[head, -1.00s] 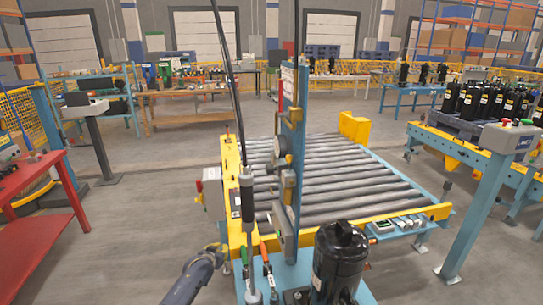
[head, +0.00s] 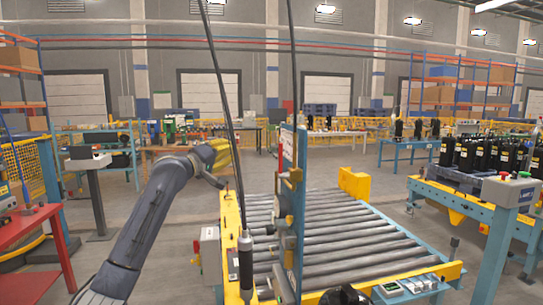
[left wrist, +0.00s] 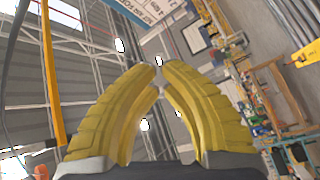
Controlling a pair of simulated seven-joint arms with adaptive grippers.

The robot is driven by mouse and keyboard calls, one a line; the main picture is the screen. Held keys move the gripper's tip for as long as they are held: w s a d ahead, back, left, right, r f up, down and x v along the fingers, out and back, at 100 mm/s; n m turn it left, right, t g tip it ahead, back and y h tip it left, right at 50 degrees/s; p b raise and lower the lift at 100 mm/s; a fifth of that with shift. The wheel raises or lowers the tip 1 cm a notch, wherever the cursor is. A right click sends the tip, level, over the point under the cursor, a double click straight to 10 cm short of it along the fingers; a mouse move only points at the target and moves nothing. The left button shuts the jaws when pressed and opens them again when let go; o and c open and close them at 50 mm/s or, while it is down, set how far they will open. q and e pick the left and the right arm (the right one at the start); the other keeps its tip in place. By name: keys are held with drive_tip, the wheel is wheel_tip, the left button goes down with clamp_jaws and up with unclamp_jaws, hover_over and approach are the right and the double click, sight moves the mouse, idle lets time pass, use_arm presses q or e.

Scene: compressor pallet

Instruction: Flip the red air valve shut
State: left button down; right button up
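My left gripper (head: 216,152) is raised in the head view, above and left of the roller conveyor (head: 325,238). In the left wrist view its two yellow fingers (left wrist: 159,82) curve inward and their tips meet, with nothing between them. The wrist camera looks up toward the ceiling lights and the far wall. I cannot make out the red air valve with certainty in either view. A grey box with a red part (head: 210,240) is on the conveyor's left side, below my gripper. My right gripper is not in view.
A hanging tool (head: 245,262) on a dark cable and a blue upright post (head: 298,215) stand at the conveyor's near left. A black compressor top (head: 344,296) shows at the bottom edge. A red table (head: 30,232) is at left. The floor between table and conveyor is open.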

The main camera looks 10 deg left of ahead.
use_arm(q)
drive_tip(key=s+d+n+g+h, duration=0.2)
drive_tip(key=s+d+n, duration=0.1)
drive_tip(key=s+d, duration=0.1)
drive_tip(key=shift+s+d+f+n+g, duration=0.3)
drive_tip(key=shift+d+f, duration=0.05)
drive_tip(key=shift+d, duration=0.35)
drive_tip(key=shift+w, duration=0.1)
drive_tip(key=w+d, duration=0.4)
drive_tip(key=d, duration=0.4)
drive_tip(key=shift+w, duration=0.3)
